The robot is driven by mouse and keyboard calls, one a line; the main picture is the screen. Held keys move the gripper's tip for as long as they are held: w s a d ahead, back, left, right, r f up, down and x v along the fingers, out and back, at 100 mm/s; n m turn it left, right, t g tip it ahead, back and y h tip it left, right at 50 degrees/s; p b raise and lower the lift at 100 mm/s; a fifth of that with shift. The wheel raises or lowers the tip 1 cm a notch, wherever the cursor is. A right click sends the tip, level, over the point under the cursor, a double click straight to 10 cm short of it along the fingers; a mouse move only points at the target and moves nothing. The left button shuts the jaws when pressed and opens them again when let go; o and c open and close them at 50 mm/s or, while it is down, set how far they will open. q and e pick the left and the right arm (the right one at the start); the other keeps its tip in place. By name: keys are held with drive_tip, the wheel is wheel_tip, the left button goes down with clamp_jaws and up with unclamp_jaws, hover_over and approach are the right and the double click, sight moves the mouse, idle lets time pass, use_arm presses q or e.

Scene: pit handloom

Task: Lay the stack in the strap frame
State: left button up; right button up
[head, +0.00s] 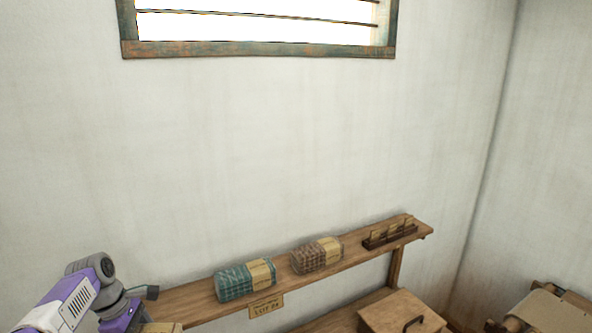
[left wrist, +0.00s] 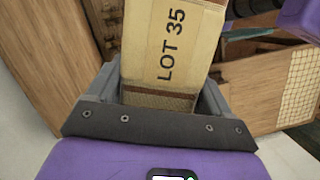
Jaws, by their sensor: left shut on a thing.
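In the left wrist view my left gripper (left wrist: 160,92) is shut on a stack (left wrist: 160,103) with brown woven cloth at its near end. A pale paper band (left wrist: 172,50) marked "LOT 35" covers most of what shows of it. The stack's far end runs out of the picture. In the head view my left arm comes in at the lower left, and its gripper and the stack cannot be made out there. I cannot clearly identify the strap frame in either view. My right gripper is not in view.
A wooden wall shelf (head: 205,309) holds a teal banded stack (head: 240,284), a brown banded stack (head: 315,257) and a small card rack (head: 388,236). A wooden box (head: 400,312) with a dark handle stands below right. Wooden boards (left wrist: 40,55) flank the held stack.

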use_arm(q)
drive_tip(key=s+d+f+m+g+y, duration=0.2)
drive_tip(key=s+d+f+m, duration=0.2)
drive_tip(key=d+f+m, duration=0.6)
drive_tip(key=s+d+f+m+g+y, duration=0.1)
drive_tip(key=s+d+f+m, duration=0.4)
drive_tip(key=d+f+m, duration=0.4)
drive_tip(key=w+b+x, duration=0.2)
drive_tip(key=b+x, duration=0.6)
drive_tip(key=b, duration=0.1)
drive_tip(key=w+f+b+x, duration=0.1)
drive_tip(key=w+b+x, duration=0.1)
drive_tip(key=b+x, duration=0.7)
drive_tip(key=shift+w+f, duration=0.15)
drive_tip(key=shift+w, duration=0.25)
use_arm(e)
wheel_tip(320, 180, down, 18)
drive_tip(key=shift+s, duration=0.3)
use_arm(q)
drive_tip(key=shift+a, duration=0.2)
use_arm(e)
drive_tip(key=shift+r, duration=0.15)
